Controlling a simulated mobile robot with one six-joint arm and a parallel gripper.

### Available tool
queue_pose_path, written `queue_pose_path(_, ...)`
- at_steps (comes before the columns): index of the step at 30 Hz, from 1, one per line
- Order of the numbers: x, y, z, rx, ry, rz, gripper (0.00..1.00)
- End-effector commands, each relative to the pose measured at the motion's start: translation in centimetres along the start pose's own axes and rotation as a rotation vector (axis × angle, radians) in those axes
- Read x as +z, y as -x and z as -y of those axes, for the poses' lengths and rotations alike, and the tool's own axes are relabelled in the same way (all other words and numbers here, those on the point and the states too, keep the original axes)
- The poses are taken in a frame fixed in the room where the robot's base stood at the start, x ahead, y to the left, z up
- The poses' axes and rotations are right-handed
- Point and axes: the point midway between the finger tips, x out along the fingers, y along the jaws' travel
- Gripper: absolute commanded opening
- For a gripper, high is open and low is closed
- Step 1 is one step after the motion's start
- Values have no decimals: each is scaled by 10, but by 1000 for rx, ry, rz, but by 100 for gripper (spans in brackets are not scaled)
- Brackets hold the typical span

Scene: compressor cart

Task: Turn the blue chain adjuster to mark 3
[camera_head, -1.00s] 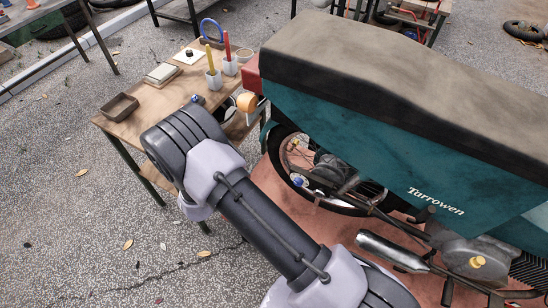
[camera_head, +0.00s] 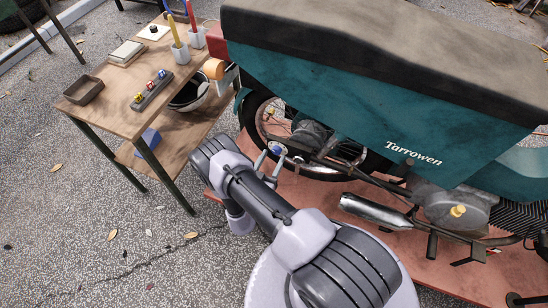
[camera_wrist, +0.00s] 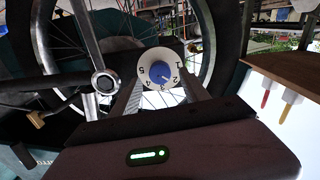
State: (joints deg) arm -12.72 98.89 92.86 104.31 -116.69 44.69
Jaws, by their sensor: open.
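The blue chain adjuster (camera_wrist: 160,72) is a blue knob on a round white dial with black numbers, centred ahead of my gripper in the wrist view. The numbers appear rotated, and which mark the knob points to is too small to tell. In the head view the adjuster (camera_head: 277,150) shows as a small blue spot by the motorcycle's rear wheel (camera_head: 258,117). My gripper (camera_wrist: 161,88) is open, its two fingers pointing at the dial, one on each side of its lower part. I cannot tell whether they touch it. The head view shows the gripper's end close to the adjuster.
A chrome bolt head (camera_wrist: 104,84) and wheel spokes lie left of the dial in the wrist view. The teal motorcycle (camera_head: 340,110) stands on a reddish mat (camera_head: 325,195). A wooden table (camera_head: 115,108) with tools stands at left. The exhaust (camera_head: 375,212) lies right of my arm.

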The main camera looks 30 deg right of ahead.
Motion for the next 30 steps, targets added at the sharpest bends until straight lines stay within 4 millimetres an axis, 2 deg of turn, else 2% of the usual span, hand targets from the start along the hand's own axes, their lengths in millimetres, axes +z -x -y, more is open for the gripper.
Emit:
queue_pose_path(3, 1, -16, 0, 2, -2, 0, 53)
queue_pose_path(6, 0, -21, 0, -1, -1, 0, 53)
queue_pose_path(14, -1, -22, 0, -1, 0, 0, 53)
queue_pose_path(22, -1, -22, 1, -1, 0, 0, 0)
queue_pose_path(30, -1, -22, 0, 0, -21, 0, 0)
